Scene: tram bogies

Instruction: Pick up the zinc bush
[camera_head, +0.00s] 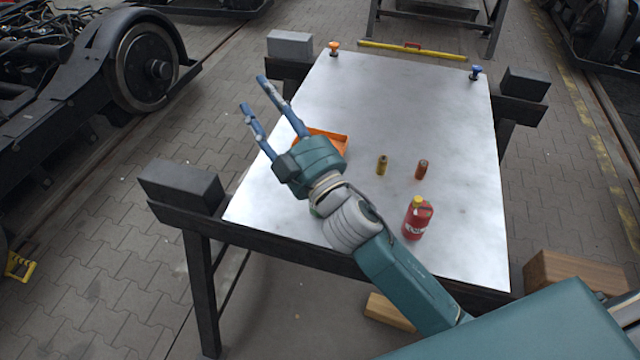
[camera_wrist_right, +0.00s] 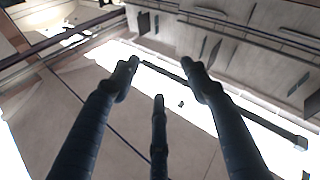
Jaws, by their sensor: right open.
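No plainly grey, zinc-coloured bush shows on the table. Two small upright cylinders stand near its middle: a yellow-brass one (camera_head: 381,165) and a reddish-copper one (camera_head: 422,169). I cannot tell whether either is the zinc bush. My right gripper (camera_head: 256,95) is open and empty, raised over the left part of the table and pointing up and left, away from both cylinders. In the right wrist view its fingers (camera_wrist_right: 158,75) are spread with nothing between them, facing walls and roof structure. My left gripper is not in view.
The metal-topped table (camera_head: 400,105) carries an orange tray (camera_head: 335,142), partly hidden by my gripper, and a red bottle (camera_head: 418,218) with a yellow cap. An orange-topped (camera_head: 334,48) and a blue-topped piece (camera_head: 475,72) stand at the far edge. A green thing (camera_head: 315,212) is mostly hidden by my arm.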

